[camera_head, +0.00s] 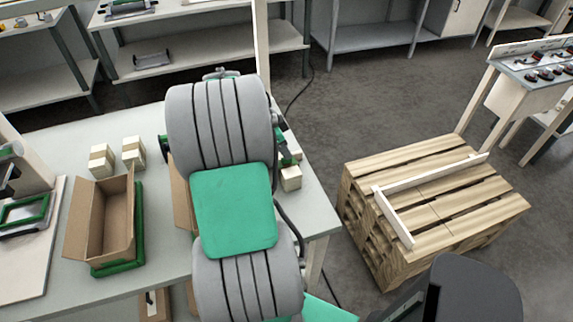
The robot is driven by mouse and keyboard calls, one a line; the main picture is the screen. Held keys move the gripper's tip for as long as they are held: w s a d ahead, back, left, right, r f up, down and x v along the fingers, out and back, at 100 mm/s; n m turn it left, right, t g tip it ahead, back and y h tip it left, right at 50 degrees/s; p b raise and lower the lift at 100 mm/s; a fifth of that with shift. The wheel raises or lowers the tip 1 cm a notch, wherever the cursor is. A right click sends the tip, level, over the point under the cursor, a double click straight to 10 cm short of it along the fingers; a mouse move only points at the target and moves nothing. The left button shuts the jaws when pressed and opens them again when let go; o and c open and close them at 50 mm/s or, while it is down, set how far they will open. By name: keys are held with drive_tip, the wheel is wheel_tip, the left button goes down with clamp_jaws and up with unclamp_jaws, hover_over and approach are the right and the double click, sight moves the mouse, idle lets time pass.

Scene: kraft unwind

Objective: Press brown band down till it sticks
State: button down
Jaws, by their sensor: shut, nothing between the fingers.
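My own arm, with grey rounded links and a green cover, fills the middle of the head view and hides much of the table behind it. My gripper does not show. I cannot make out the brown band. An open, empty-looking brown cardboard box (108,222) stands on a green base (140,225) on the left part of the grey table (52,158). A brown cardboard edge (181,198) shows just left of my arm, mostly hidden. A partly hidden green and dark device (287,148) shows to the right of my arm.
Two small pale boxes (133,152) stand behind the open box, and another (291,178) stands right of my arm. A wooden pallet stack (450,200) with a pale angled frame (400,218) stands right of the table. Shelves (210,60) line the back. Bare floor lies between.

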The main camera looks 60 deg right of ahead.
drive_tip(key=shift+a+f, duration=0.1)
drive_tip(key=shift+f, duration=0.05)
drive_tip(key=shift+r+p, duration=2.15)
drive_tip(key=shift+r, duration=1.45)
